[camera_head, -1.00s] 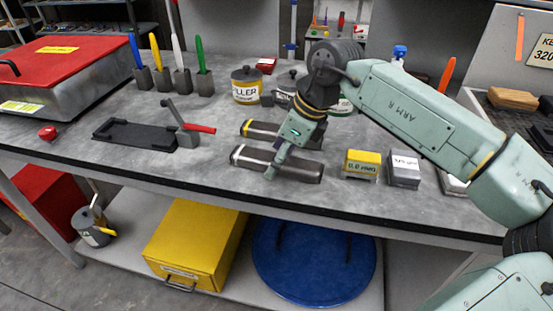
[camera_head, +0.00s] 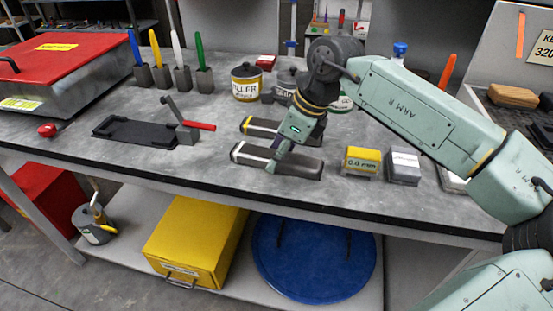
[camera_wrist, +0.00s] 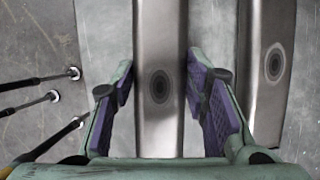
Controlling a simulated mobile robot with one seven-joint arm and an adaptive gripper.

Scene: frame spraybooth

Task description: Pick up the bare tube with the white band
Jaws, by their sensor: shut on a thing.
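The bare tube with the white band (camera_head: 305,167) is a grey metal tube near the front of the bench, its white-banded end to the left. My gripper (camera_head: 277,164) is shut around its middle from above. In the wrist view, the purple pads of my gripper (camera_wrist: 160,97) sit on either side of the grey tube (camera_wrist: 160,35). A second grey tube with a yellow band (camera_head: 262,129) lies just behind, roughly parallel; part of it is hidden by my arm. The wrist view shows a second tube (camera_wrist: 274,65) to the right, apart from my fingers.
A yellow block (camera_head: 362,160) and a grey block (camera_head: 404,168) stand to the right. A black tray with a red-handled clamp (camera_head: 190,128) lies to the left. The filler can (camera_head: 247,82) stands behind. The bench's front edge (camera_head: 250,205) is close; bare bench lies between tray and tubes.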

